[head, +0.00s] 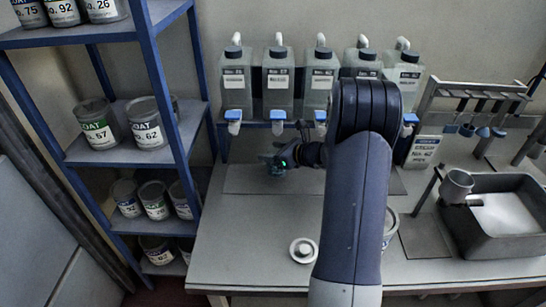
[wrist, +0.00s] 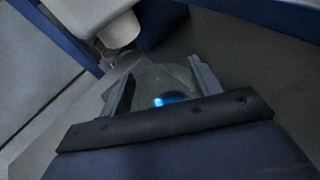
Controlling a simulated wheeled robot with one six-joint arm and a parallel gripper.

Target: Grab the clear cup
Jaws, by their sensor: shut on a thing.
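My gripper (head: 279,161) is over the back of the bench in the head view, below the row of dispensers. In the wrist view my gripper (wrist: 162,72) has its two fingers on either side of a faint, see-through shape, the clear cup (wrist: 168,78). The gripper is shut on it. The cup's outline is dim, and its rim and base are hard to make out. In the head view the cup cannot be told apart from the gripper.
Several grey dispensers (head: 278,80) with blue taps stand along the back. A white round lid (head: 303,250) lies on the bench (head: 240,240). A grey sink (head: 500,240) is at right. A blue shelf (head: 185,125) with labelled cans stands at left.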

